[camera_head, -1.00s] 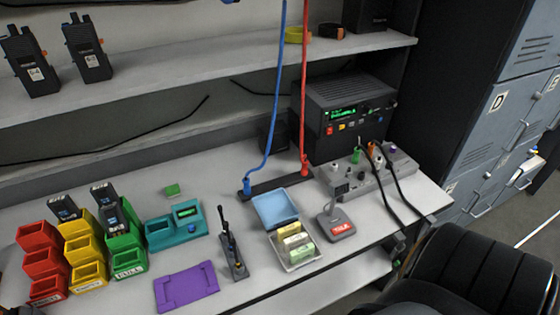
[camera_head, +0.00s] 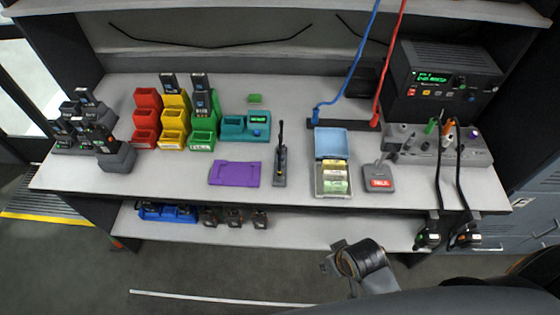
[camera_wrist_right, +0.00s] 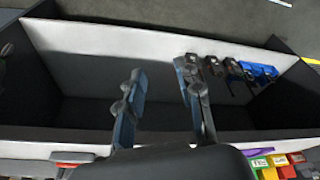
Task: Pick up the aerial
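What looks like the aerial (camera_head: 281,140) is a thin black rod. It stands upright in a small dark grey holder (camera_head: 279,174) on the bench, between the purple mat and the open blue-lidded case in the head view. My right gripper (camera_wrist_right: 160,70) shows in the right wrist view with its two fingers spread apart and nothing between them. It faces the shelf below the bench top. In the head view, part of my right arm shows at the bottom, in front of the bench and away from the aerial. My left gripper is out of view.
The grey bench (camera_head: 320,203) carries a purple mat (camera_head: 234,174), a teal device (camera_head: 233,127), a case of packs (camera_head: 333,193) and a red-labelled block (camera_head: 379,180). Coloured bins stand left. The lower shelf (camera_head: 330,235) holds several small devices. Black cables hang at right.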

